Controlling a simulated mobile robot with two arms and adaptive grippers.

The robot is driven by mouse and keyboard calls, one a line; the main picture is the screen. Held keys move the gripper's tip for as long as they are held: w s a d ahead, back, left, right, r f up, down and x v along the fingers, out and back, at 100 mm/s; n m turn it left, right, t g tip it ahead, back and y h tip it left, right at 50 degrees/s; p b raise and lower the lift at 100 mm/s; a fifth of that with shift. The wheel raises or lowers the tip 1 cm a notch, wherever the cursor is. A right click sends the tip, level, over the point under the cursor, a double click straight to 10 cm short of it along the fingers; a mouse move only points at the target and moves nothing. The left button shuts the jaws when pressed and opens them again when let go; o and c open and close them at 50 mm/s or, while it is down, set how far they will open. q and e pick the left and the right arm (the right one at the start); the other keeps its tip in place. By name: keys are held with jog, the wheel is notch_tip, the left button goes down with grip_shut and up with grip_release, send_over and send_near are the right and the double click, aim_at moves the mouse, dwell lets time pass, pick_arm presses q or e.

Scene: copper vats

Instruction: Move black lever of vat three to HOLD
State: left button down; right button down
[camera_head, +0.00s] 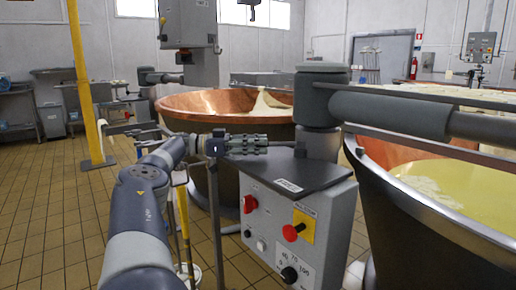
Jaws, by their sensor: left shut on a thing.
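My left arm reaches in from the lower left. Its gripper (258,144) is shut above the dark top of a grey control box (322,230). It is closed around the end of a thin dark lever (285,144), which runs right towards the grey column. The fingers hide most of the lever, and I cannot read any HOLD mark or vat number. A copper vat (375,152) with yellow liquid stands just right of the box. My right gripper is out of view.
The box front has a red button (249,204), a red knob (292,232) on a yellow plate and a black dial (289,274). A thick grey horizontal arm (400,114) crosses at right. Another copper vat (200,104) stands behind. Tiled floor (50,205) is open at left.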

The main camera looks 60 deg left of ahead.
pick_arm(q)
jog(key=shift+a+r, duration=0.15)
jog(key=shift+r, duration=0.05)
jog(key=c, duration=1.3)
grip_release()
jog(key=shift+w+f, duration=0.1)
jog(key=shift+f, duration=0.1)
